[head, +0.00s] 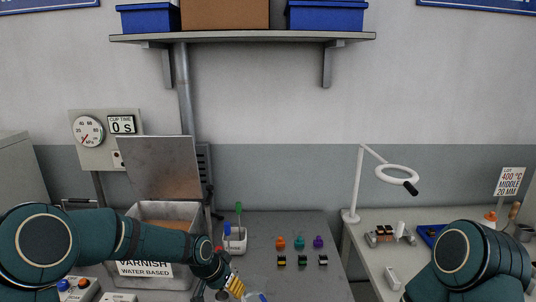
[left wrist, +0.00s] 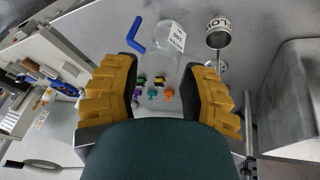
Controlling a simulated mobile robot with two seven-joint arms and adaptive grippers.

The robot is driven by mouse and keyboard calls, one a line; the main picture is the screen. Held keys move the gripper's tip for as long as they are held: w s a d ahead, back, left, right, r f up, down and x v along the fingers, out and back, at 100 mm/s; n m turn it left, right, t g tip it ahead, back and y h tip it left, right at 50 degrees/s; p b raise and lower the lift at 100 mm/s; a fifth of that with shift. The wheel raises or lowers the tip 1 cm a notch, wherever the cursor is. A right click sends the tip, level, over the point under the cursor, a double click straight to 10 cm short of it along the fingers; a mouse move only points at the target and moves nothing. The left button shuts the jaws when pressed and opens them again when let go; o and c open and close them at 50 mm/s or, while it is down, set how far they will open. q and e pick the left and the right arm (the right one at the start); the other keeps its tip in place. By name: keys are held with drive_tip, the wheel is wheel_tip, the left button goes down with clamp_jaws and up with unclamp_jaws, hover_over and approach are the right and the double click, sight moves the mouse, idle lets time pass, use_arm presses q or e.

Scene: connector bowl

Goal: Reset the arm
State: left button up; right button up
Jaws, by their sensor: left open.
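My left arm reaches in from the left, across the front of the varnish tank (head: 150,268). My left gripper (head: 236,287) has yellow fingers and is low over the front of the grey bench. In the left wrist view the fingers (left wrist: 163,85) stand wide apart with nothing clamped between them. Beyond them is a clear, labelled vessel (left wrist: 165,45) with a blue bent handle (left wrist: 136,35). Small coloured connectors show between the fingers. My right arm shows as a teal link at lower right; its gripper is out of view.
Orange (head: 280,242), teal (head: 299,242) and purple (head: 318,242) connectors stand behind a row of black ones (head: 302,260). A white cup (head: 234,240) holding a green-handled tool is near my left forearm. A ring lamp (head: 397,174) stands on the right bench. The tank lid is raised.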

use_arm(q)
drive_tip(key=s+f+n+g+b, duration=0.1)
drive_tip(key=s+f+n+b, duration=0.3)
drive_tip(key=s+f, duration=1.7)
drive_tip(key=s+n, duration=0.3)
drive_tip(key=s, duration=0.1)
drive_tip(key=shift+d+f+n, duration=0.25)
drive_tip(key=shift+d+n, duration=0.05)
drive_tip(key=shift+c, duration=0.3)
